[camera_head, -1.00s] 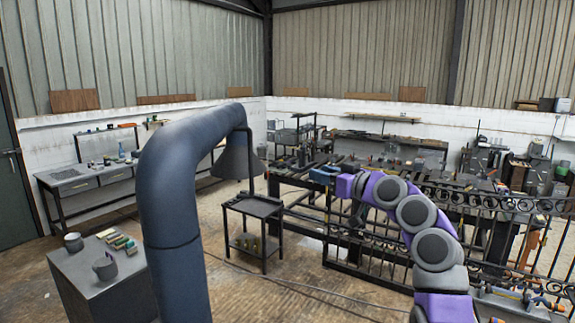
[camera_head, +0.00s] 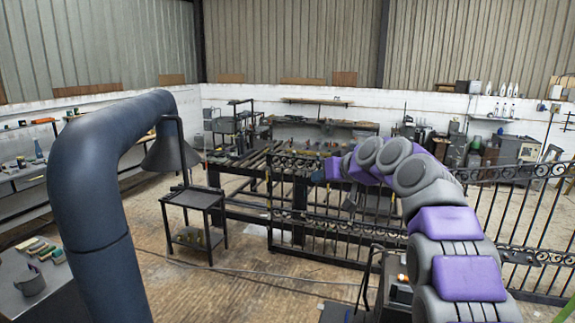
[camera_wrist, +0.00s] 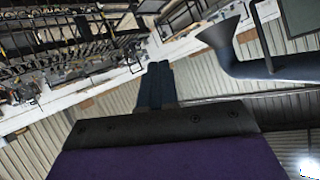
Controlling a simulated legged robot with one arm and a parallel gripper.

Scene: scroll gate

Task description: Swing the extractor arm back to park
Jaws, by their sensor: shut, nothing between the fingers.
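The extractor arm (camera_head: 95,200) is a thick dark blue-grey duct at the left of the head view. It rises, bends right and ends in a conical hood (camera_head: 170,148) with a thin handle bar at its right side, above a small black cart. In the wrist view the hood (camera_wrist: 220,36) shows at the upper right, apart from my fingers. My gripper (camera_head: 330,170) is near the middle of the head view, to the right of the hood with a clear gap. In the wrist view its fingers (camera_wrist: 157,85) are together and empty.
The black cart (camera_head: 193,200) stands below the hood. A wrought-iron gate (camera_head: 340,235) and a welding table stand behind my arm. A grey cabinet (camera_head: 30,285) with a mug is at lower left.

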